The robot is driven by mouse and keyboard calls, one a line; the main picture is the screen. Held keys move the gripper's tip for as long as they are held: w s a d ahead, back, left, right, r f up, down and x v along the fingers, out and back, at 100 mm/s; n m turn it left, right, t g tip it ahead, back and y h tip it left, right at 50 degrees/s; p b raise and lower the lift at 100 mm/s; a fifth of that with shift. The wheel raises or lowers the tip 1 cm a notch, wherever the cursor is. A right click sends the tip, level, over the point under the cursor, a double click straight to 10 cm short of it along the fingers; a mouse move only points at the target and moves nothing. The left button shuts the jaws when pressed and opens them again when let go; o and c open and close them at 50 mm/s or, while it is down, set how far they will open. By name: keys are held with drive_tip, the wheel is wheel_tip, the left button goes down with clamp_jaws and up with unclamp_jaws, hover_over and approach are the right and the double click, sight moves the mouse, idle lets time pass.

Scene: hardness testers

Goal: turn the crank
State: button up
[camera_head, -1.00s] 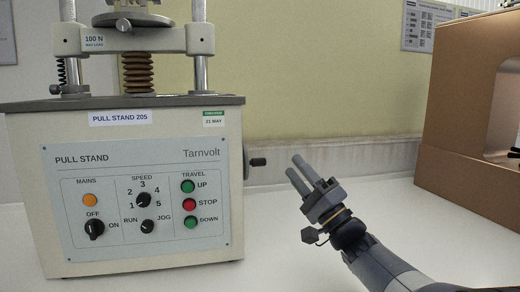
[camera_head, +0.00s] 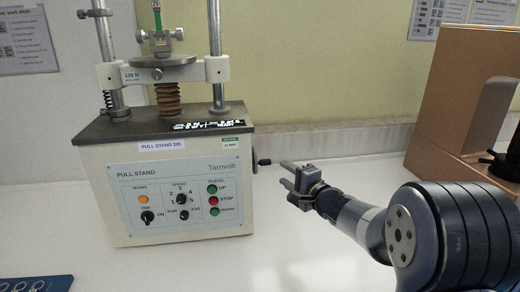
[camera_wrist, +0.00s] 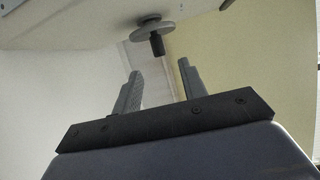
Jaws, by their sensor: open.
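The crank sits on the right side wall of the pull stand (camera_head: 180,165), with its small black handle (camera_head: 264,162) sticking out to the right. In the wrist view the crank shows as a grey disc (camera_wrist: 153,30) with the dark handle (camera_wrist: 158,46) pointing toward my gripper. My gripper (camera_head: 284,174) is open and empty, just right of the handle. In the wrist view the handle lies beyond the gap between the two fingertips (camera_wrist: 159,68), apart from them. I cannot tell the exact distance.
A brown cabinet (camera_head: 450,110) with an opening stands at the right. A dark blue panel (camera_head: 38,284) lies at the lower left. The white bench (camera_head: 290,240) is clear in front of the stand, and the wall is close behind.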

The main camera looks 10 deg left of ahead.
sight(269, 164)
drive_tip(key=p+x, duration=0.2)
drive_tip(key=x, duration=0.8)
drive_tip(key=shift+w+a+f, duration=0.2)
drive_tip(key=shift+a, duration=0.05)
drive_tip(key=shift+c, duration=0.6)
clamp_jaws()
